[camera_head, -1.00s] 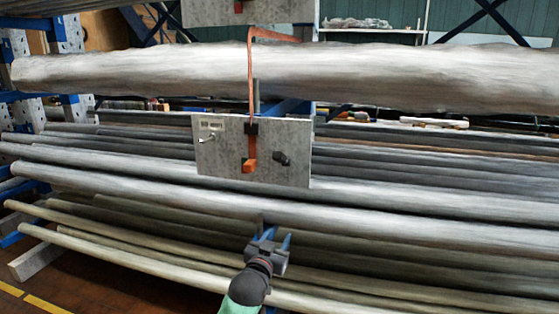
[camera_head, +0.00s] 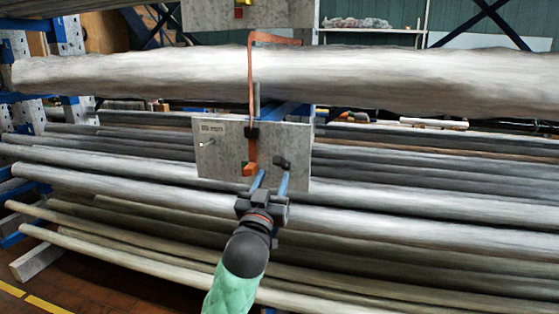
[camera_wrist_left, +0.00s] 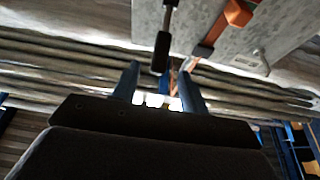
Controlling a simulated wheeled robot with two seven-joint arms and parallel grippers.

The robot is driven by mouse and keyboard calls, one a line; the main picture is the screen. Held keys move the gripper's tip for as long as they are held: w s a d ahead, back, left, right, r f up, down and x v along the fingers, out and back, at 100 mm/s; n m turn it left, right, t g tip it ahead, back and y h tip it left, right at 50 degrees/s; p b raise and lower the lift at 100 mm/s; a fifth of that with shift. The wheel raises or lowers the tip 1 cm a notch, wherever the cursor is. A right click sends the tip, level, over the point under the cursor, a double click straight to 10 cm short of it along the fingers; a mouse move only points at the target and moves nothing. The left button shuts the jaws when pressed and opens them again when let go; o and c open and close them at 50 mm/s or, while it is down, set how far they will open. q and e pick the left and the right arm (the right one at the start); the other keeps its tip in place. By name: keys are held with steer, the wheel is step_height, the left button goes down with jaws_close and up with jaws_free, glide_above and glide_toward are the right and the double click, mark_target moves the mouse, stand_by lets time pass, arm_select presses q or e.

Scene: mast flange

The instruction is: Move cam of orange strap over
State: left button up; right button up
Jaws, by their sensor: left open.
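The orange strap (camera_head: 251,90) runs down over the big pale pole to a grey plate (camera_head: 222,160). A black cam piece (camera_head: 251,131) sits on it, and an orange block (camera_head: 249,169) is at its lower end. A black knob-like handle (camera_head: 281,161) stands out from the plate to the right. My left gripper (camera_head: 272,177) is open, its blue fingers pointing up just below the orange block and the handle. In the left wrist view the black handle (camera_wrist_left: 162,52) appears between the fingertips; contact cannot be told. The orange block (camera_wrist_left: 238,12) is at upper right there.
The big pale pole (camera_head: 400,78) lies across above the plate. Several long grey poles (camera_head: 400,216) lie on the rack behind and below. A small metal pin (camera_head: 208,142) sticks out at the plate's left. Another plate (camera_head: 290,14) is at the top.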

mark_target(278, 166)
arm_select(q)
steer(key=shift+w+d+r, duration=0.15)
steer(key=shift+w+r, duration=0.1)
steer(key=shift+w, duration=0.15)
steer(key=p+x, duration=0.1)
steer(key=x, duration=0.4)
steer(key=shift+w+r, duration=0.1)
steer(key=shift+w, duration=0.15)
steer(key=shift+w+d+r, duration=0.1)
steer(key=shift+w+d, duration=0.1)
steer(key=shift+w, duration=0.25)
arm_select(e)
steer(key=shift+s+d+r+h, duration=0.2)
steer(key=shift+d+r, duration=0.3)
steer(key=shift+r, duration=0.3)
steer(key=shift+s+d+r+h, duration=0.1)
steer(key=shift+s+d+r, duration=0.1)
steer(key=shift+d+r, duration=0.4)
steer(key=shift+a+r, duration=0.15)
arm_select(q)
jaws_close()
